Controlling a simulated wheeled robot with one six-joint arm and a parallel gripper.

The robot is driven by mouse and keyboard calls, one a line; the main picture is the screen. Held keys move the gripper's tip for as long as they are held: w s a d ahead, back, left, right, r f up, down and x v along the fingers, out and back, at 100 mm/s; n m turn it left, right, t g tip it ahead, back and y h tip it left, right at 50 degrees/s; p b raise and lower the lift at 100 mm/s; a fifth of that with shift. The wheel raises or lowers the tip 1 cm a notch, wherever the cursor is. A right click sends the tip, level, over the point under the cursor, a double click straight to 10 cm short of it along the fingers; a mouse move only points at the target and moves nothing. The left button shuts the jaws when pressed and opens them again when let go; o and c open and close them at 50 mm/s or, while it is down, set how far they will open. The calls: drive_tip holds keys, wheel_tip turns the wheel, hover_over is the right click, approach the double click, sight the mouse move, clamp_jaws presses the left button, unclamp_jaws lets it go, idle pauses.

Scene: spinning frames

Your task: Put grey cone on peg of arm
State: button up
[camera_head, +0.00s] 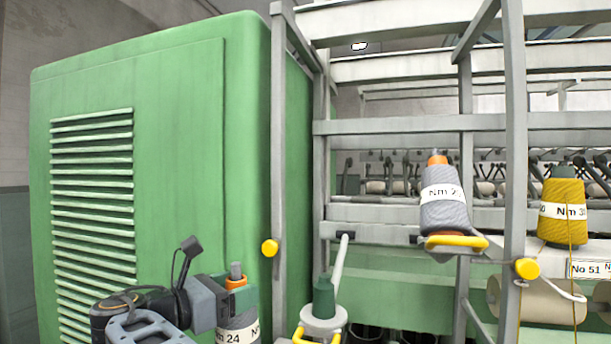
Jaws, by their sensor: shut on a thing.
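A grey cone (238,324) with an orange top and a white "Nm 24" label is at the bottom, left of centre. My gripper (232,296) is shut on it near its upper end. The cone looks upright, and its lower part is cut off by the picture edge. To its right, a white arm (341,262) reaches out from the frame and carries a pale round disc (324,318). A dark green peg or bare tube (324,295) stands upright on the disc. The held cone appears left of this peg and apart from it.
Another grey cone (444,208) sits on a yellow-ended holder at centre right. A mustard cone (562,212) stands further right. A grey upright (278,150) with a yellow knob (270,248) rises between my gripper and the peg in the picture. A green cabinet (180,130) fills the left.

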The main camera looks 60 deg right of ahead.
drive_tip(key=s+d+r+m+g+y+p, duration=0.1)
drive_tip(key=s+d+r+m+g+p, duration=0.2)
drive_tip(key=s+r+p, duration=0.9)
drive_tip(key=shift+w+d+r+g+b, duration=0.75)
drive_tip(key=shift+d+r+b, duration=1.4)
drive_tip(key=shift+d, duration=3.15)
drive_tip(key=shift+w+f+b, duration=0.15)
drive_tip(key=shift+f+b, duration=1.1)
drive_tip(key=shift+f, duration=2.9)
drive_tip(key=o, duration=1.6)
drive_tip(key=shift+f, duration=0.1)
